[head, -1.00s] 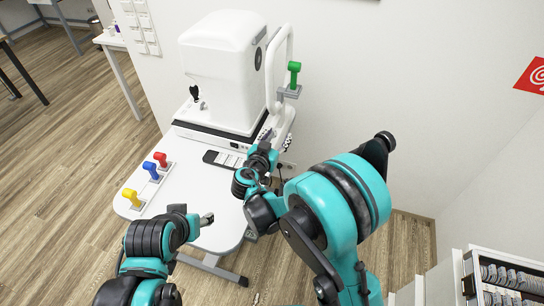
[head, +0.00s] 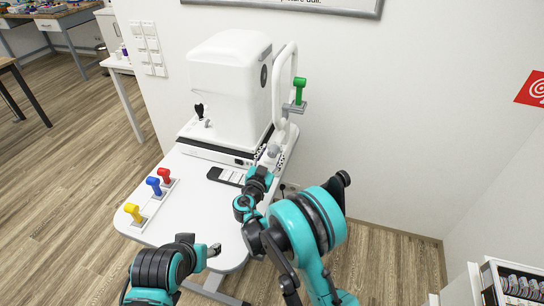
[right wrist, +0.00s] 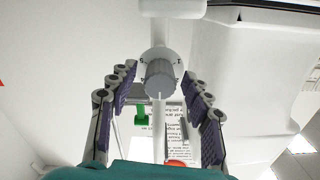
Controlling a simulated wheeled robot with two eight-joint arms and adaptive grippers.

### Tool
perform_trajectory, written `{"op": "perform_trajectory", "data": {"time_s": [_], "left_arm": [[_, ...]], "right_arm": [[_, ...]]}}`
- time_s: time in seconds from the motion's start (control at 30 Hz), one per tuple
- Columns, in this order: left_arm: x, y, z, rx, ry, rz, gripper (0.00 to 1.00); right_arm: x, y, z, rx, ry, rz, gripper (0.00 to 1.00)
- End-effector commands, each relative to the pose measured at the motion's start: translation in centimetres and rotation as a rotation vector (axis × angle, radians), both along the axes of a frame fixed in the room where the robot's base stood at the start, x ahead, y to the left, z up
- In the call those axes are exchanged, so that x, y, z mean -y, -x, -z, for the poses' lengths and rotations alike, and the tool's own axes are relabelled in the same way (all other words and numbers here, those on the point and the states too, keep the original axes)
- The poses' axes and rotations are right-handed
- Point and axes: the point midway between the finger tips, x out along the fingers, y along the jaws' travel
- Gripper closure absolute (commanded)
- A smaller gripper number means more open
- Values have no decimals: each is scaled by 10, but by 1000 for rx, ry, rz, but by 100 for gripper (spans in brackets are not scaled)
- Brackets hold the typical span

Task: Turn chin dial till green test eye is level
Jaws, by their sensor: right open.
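The green test eye (head: 299,90) stands upright on a grey bracket beside the white headrest frame; I cannot tell whether it is level. In the right wrist view the green eye (right wrist: 142,116) is partly hidden behind the dial and fingers. The chin dial (right wrist: 160,76) is a grey ribbed knob on a white marked disc. My right gripper (right wrist: 160,92) is open, its purple-padded fingers on either side of the dial, apart from it. In the head view, my right gripper (head: 266,158) is low at the headrest. My left gripper (head: 214,250) is over the table's front; its opening is unclear.
The white instrument (head: 230,85) stands on the white table (head: 195,210). Yellow (head: 133,212), blue (head: 154,185) and red (head: 164,175) test eyes stand in a row at the left edge. A dark handset-like object (head: 226,176) lies before the instrument. A wall stands behind.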

Motion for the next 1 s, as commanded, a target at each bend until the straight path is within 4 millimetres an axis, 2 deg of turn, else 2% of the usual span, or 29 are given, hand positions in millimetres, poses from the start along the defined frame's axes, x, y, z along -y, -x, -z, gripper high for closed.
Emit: {"op": "perform_trajectory", "data": {"time_s": [0.23, 0.27, 0.43, 0.47, 0.77, 1.0], "left_arm": [[0, 0, 0, 0, 0, 0, 48], [0, 0, 0, 0, 0, 0, 48], [0, 0, 0, 0, 0, 0, 48], [0, 0, 0, 0, 0, 0, 48], [0, 0, 0, 0, 0, 0, 48], [0, 0, 0, 0, 0, 0, 48]], "right_arm": [[1, -2, -1, 0, 0, 0, 50], [1, -2, 0, 0, 0, 0, 53], [1, -2, 0, 0, 0, 0, 98], [1, -2, 0, 0, 0, 0, 100], [1, -2, 0, -7, 21, 0, 100], [1, -2, 0, -41, 126, 0, 100]]}}
